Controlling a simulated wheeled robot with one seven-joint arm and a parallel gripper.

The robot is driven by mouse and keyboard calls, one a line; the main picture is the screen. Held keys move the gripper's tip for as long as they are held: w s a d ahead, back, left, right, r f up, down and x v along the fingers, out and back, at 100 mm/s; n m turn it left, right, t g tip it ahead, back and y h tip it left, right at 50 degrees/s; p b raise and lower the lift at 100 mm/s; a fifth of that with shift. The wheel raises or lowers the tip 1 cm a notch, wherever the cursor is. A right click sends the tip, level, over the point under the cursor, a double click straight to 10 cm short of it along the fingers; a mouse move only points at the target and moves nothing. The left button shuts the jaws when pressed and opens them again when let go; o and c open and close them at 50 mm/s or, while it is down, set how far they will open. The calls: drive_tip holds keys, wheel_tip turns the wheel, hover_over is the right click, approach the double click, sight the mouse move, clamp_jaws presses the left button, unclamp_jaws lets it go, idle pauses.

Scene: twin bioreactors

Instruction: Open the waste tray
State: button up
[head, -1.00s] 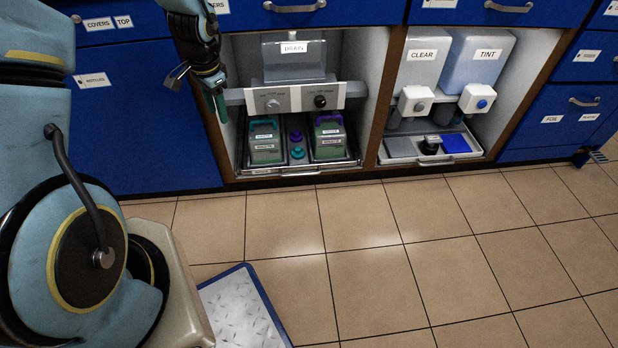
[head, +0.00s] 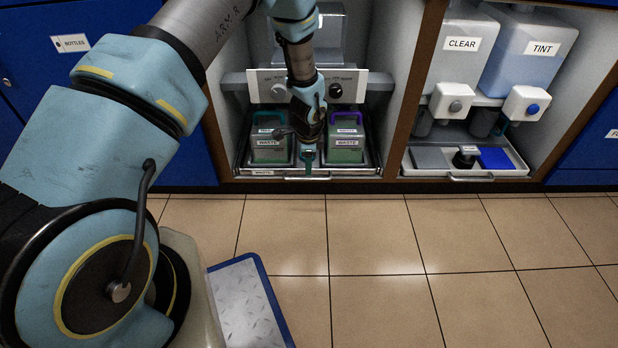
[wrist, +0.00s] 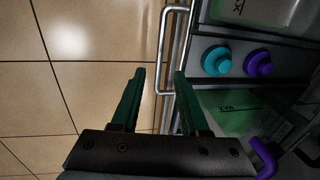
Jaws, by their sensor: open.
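The waste tray (head: 350,172) sits low in the left cabinet bay, seemingly closed, with a WASTE label at the left of its front. It holds two green-filled waste bottles, one with a teal handle (head: 268,148) and one with a purple handle (head: 345,148). The tray's metal bar handle (wrist: 163,50) runs along its front in the wrist view. My gripper (head: 308,165) is in front of the tray's middle. In the wrist view my gripper (wrist: 159,74) is open, with the handle bar between its fingertips in the picture. I cannot tell whether they touch it.
Teal (wrist: 217,61) and purple (wrist: 258,63) caps sit between the bottles. A panel with knobs (head: 275,88) is above the tray. The right bay holds CLEAR (head: 462,60) and TINT (head: 530,60) containers over another tray (head: 515,170). The tiled floor (head: 400,230) in front is clear.

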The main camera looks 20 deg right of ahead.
sight(308, 178)
drive_tip(key=f, duration=0.2)
drive_tip(key=f+b, duration=0.1)
drive_tip(key=f, duration=0.1)
drive_tip(key=w+f+b, duration=0.1)
drive_tip(key=f, duration=0.1)
drive_tip(key=shift+d, duration=0.2)
clamp_jaws()
idle(1.2)
